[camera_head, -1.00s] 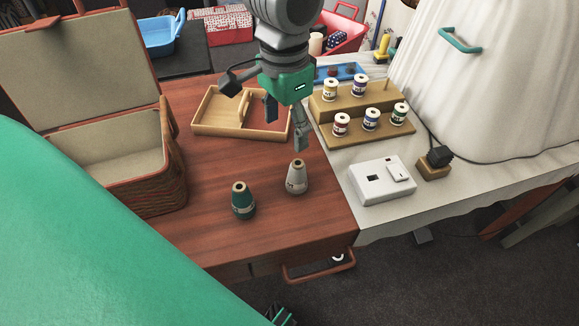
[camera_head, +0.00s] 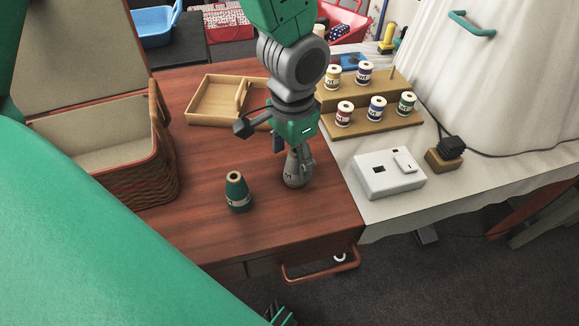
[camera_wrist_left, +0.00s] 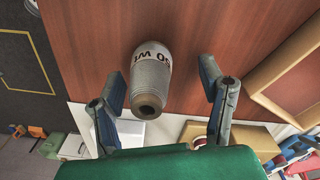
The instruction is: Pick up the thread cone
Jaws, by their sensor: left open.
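A grey thread cone (camera_head: 294,178) stands upright near the right front of the brown wooden table (camera_head: 215,250). In the left wrist view the grey cone (camera_wrist_left: 151,75), with dark print on its base, is between the two spread fingers. My left gripper (camera_head: 292,153) comes down from above at the cone's top, its fingers open with gaps on both sides in the wrist view. It hides the upper part of the cone in the head view. A teal thread cone (camera_head: 237,193) stands upright to the left, clear of the gripper. My right gripper is not in view.
A spool stand (camera_head: 372,128) with several thread spools and a white box (camera_head: 389,175) are to the right. A wooden tray (camera_head: 212,103) lies behind the gripper. An open wicker basket (camera_head: 125,180) stands at left. The table's front is bare.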

